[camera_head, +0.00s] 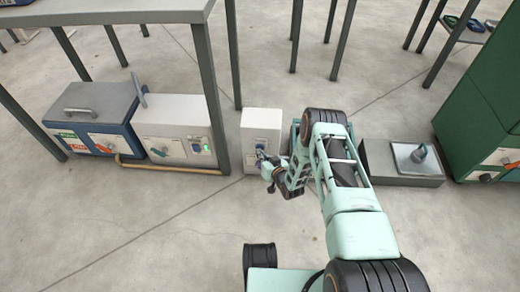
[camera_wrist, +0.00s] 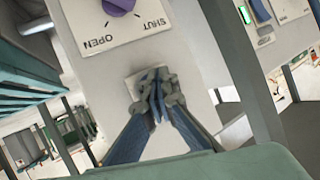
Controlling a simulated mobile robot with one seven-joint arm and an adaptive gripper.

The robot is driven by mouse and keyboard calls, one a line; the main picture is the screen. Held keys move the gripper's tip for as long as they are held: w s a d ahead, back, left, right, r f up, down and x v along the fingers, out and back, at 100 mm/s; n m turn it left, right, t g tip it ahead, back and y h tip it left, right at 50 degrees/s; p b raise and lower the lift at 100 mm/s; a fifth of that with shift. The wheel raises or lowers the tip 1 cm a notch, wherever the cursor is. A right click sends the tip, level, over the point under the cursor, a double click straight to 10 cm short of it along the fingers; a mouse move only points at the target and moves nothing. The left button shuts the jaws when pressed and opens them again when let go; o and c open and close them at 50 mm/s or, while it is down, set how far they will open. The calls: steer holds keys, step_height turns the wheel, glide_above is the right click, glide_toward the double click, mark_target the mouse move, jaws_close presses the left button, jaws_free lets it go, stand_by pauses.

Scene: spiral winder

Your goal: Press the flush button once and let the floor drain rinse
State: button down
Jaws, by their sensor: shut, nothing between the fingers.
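A white upright box (camera_head: 262,122) stands on the floor near the table leg. In the wrist view its white front (camera_wrist: 190,65) carries a purple knob (camera_wrist: 118,6) on a plate marked OPEN and SHUT, seen inverted. My gripper (camera_wrist: 158,82) is shut and empty, its fingertips in front of a small pale plate (camera_wrist: 134,88) on that front. The fingers cover most of this plate, so I cannot make out a button or tell whether they touch it. In the head view my gripper (camera_head: 268,168) is at the box's lower front. I cannot identify a floor drain for certain.
A grey low box (camera_head: 405,180) with a handled plate is right of my arm, beside a green cabinet (camera_head: 485,110). A blue-and-grey case (camera_head: 95,110) and a white unit (camera_head: 175,125) sit under the table (camera_head: 110,12) at left. The front floor is clear.

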steer(key=shift+s+p, duration=0.35)
steer(key=shift+s, duration=0.5)
steer(key=shift+s+a+p, duration=0.15)
steer(key=shift+s+p, duration=0.75)
steer(key=shift+s, duration=1.6)
